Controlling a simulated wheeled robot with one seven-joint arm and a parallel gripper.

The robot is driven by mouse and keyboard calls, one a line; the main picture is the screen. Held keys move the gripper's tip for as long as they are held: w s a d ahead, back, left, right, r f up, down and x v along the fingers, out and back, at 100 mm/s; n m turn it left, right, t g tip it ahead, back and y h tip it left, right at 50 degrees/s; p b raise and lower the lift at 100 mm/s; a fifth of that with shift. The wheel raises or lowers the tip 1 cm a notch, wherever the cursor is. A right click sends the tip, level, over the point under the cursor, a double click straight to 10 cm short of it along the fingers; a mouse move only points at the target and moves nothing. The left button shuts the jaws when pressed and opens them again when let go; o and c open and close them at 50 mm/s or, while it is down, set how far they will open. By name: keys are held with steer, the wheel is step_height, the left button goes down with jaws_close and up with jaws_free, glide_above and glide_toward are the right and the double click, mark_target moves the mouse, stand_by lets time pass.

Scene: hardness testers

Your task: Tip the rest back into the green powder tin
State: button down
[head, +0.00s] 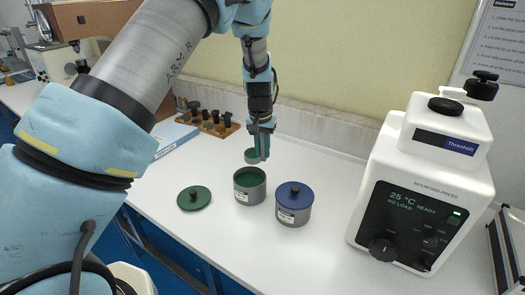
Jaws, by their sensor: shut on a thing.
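The green powder tin (250,194) is a grey open tin with a pale label, and green powder shows inside it. Its green lid (194,198) lies flat on the bench to its left. My gripper (262,129) points down, shut on a small grey scoop (254,158). The scoop's cup appears just above and behind the tin's far rim, apart from it. I cannot tell its exact depth or what is inside it.
A grey tin with a blue lid (293,204) stands close to the right of the green tin. A white mounting press (425,170) stands further right. A wooden rack with black knobs (209,124) and a pale blue box (170,138) lie behind left. The front bench is clear.

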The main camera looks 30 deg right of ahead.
mark_target(260, 160)
steer(key=shift+s+a+f+t+h+b, duration=0.15)
steer(key=shift+f+t+h+b, duration=0.25)
steer(key=shift+b, duration=1.25)
steer(key=shift+s+a+f+t+h+b, duration=0.1)
steer(key=shift+f+t+h+b, duration=0.25)
steer(key=shift+b, duration=1.3)
steer(key=shift+r+h+b, duration=0.1)
steer(key=shift+h+b, duration=0.15)
steer(key=shift+b, duration=0.45)
steer(key=shift+r, duration=0.1)
steer(key=shift+s+a+f+t+h+b, duration=0.15)
steer(key=shift+a+f+t+h+b, duration=0.3)
steer(key=shift+b, duration=1.8)
steer(key=shift+s+r+t+h+b, duration=0.1)
steer(key=shift+r+t+h+b, duration=0.2)
steer(key=shift+b, duration=0.45)
steer(key=shift+s+a+f+t+h+b, duration=0.2)
steer(key=shift+t+h+b, duration=0.35)
steer(key=shift+b, duration=2.3)
steer(key=shift+s+a+f+t+h+b, duration=0.15)
steer(key=shift+f+t+h+b, duration=0.3)
steer(key=shift+b, duration=2.35)
